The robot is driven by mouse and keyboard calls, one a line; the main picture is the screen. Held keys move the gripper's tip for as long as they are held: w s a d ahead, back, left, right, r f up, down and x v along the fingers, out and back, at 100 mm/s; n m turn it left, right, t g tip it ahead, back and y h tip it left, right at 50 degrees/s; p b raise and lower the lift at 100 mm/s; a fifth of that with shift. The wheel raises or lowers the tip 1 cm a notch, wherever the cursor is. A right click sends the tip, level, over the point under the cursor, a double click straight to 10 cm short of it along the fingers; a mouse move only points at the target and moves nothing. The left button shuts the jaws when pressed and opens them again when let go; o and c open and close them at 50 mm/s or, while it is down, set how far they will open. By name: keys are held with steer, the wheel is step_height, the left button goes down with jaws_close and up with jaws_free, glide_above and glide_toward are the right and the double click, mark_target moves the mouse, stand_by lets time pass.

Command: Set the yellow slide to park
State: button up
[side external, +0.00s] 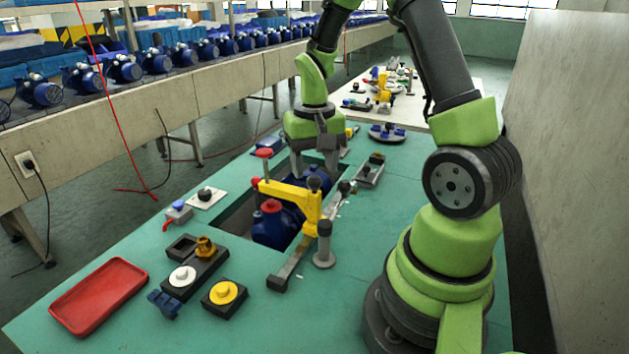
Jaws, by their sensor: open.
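The yellow slide (309,204) is a yellow bracket that stands on a dark grey rail (292,268) at the right side of the table opening. Its arm reaches left over the blue pump (271,226), with a red tip at the left end. I cannot tell whether a finger touches the slide. No park mark can be made out.
A grey post (324,247) with a dark top stands close to the right of the slide. A red tray (98,294), a block with white and brass parts (195,271) and a yellow knob (223,292) are at the front left.

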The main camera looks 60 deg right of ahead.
mark_target(314, 176)
steer(key=shift+f, duration=2.05)
